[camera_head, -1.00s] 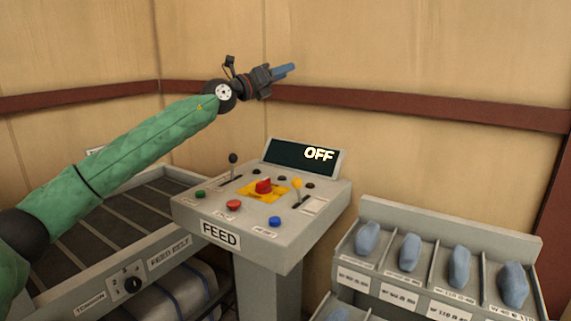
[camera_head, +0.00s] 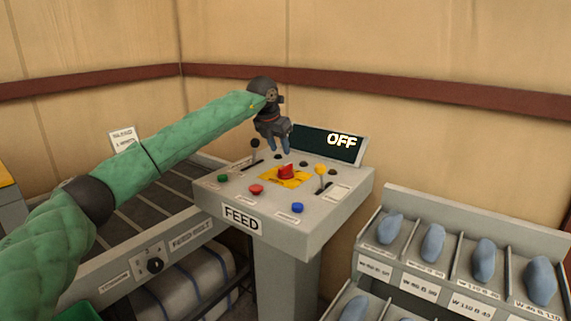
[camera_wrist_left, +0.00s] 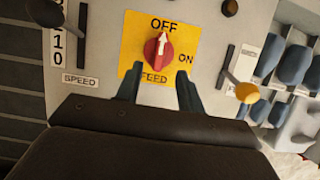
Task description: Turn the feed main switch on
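The feed main switch is a red rotary knob (camera_head: 286,172) on a yellow plate (camera_head: 271,178) on top of the FEED console (camera_head: 310,218). In the left wrist view the red knob (camera_wrist_left: 158,48) has a white pointer aimed at OFF, with ON to its right. The console display (camera_head: 318,144) reads OFF. My left gripper (camera_head: 281,148) points down above the console, just behind the knob in the head view. In the left wrist view its two fingers (camera_wrist_left: 157,90) are apart and empty, one on each side of the yellow plate's FEED label. My right gripper is not in view.
A black-knobbed lever (camera_head: 255,145) and a yellow-knobbed lever (camera_head: 321,170) stand either side of the switch. Green (camera_head: 223,178), red (camera_head: 257,189) and blue (camera_head: 297,208) buttons line the front. A feed belt (camera_head: 140,199) lies left; a rack with blue pieces (camera_head: 440,199) stands right.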

